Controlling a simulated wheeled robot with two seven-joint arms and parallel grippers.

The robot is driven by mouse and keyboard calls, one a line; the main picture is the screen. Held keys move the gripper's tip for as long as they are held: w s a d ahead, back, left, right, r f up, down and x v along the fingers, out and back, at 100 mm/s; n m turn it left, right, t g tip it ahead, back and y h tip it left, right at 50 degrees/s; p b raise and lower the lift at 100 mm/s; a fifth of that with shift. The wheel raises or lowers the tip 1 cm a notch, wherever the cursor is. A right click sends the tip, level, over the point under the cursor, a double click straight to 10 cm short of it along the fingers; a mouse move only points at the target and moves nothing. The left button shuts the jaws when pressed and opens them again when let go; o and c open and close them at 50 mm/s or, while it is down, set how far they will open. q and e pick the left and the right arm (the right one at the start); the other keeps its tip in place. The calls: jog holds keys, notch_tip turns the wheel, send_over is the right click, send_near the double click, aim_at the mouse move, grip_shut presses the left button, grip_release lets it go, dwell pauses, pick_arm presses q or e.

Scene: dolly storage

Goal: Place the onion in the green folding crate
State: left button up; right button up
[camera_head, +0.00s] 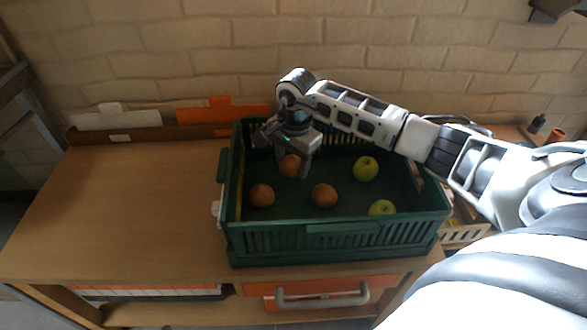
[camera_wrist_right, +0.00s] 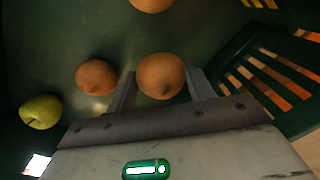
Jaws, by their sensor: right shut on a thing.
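The green folding crate (camera_head: 335,238) stands on the wooden table. My right gripper (camera_head: 294,167) reaches down inside it near the back left. It is shut on a round brown onion (camera_head: 289,164); in the right wrist view the onion (camera_wrist_right: 161,77) sits between the two fingers. I cannot tell whether it touches the crate floor. Two more brown onion-like items lie in the crate: one at the front left (camera_head: 262,195) and one near the front middle (camera_head: 324,195). My left gripper is not in view.
Two green apples lie in the crate, one at the back right (camera_head: 365,168) and one by the front wall (camera_head: 382,208). The wooden table (camera_head: 125,200) left of the crate is clear. Folders (camera_head: 222,113) stand along the brick wall at the back.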

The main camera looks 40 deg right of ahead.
aim_at(292, 171)
jog(key=shift+f+b, duration=0.35)
jog(key=shift+f, duration=1.2)
jog(key=o, duration=1)
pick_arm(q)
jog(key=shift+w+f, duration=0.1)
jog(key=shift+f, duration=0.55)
pick_arm(e)
jog(key=shift+r+p, duration=0.25)
jog(key=shift+p, duration=0.05)
jog(key=r, duration=0.3)
jog(key=r+p, duration=0.1)
jog(key=r, duration=0.6)
jog(key=shift+s+r+p, duration=0.25)
jog(key=shift+s+p, duration=0.05)
jog(key=shift+p, duration=0.05)
jog(key=shift+r, duration=0.65)
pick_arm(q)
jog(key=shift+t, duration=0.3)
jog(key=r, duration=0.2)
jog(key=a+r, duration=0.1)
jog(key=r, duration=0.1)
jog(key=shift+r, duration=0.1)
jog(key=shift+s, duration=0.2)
